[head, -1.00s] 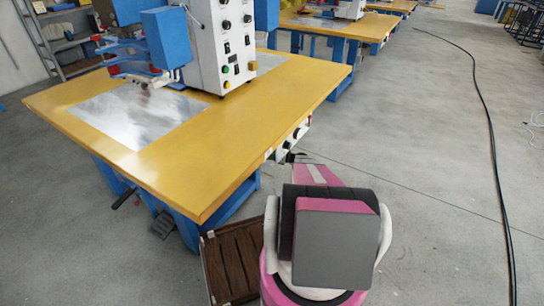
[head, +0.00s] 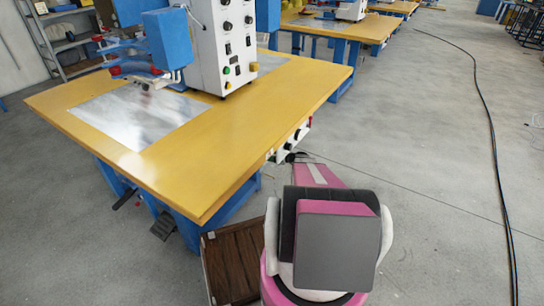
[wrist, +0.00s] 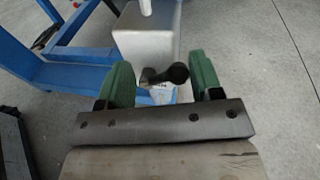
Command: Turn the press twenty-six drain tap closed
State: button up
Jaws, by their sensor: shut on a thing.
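The gripper is shut on this handle, though the contact itself is hard to make out. The handle lies roughly crosswise in front of a white tank or box (wrist: 146,45) with a bluish label low on it. The tap body is mostly hidden.
A yellow press table (head: 235,125) on a blue frame stands at the left, with a white control cabinet (head: 225,40) on it. A brown slatted crate (head: 232,265) lies on the floor beside my arm. A black cable (head: 487,130) runs along open floor at the right.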

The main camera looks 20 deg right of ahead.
jog(key=shift+w+d+f, duration=0.1)
jog(key=shift+w+d, duration=0.2)
jog(key=shift+d, duration=0.05)
jog(key=o, duration=0.7)
jog(key=shift+s+a, duration=0.2)
jog(key=v, duration=1)
jog(key=shift+s+d, duration=0.25)
jog(key=shift+s, duration=0.05)
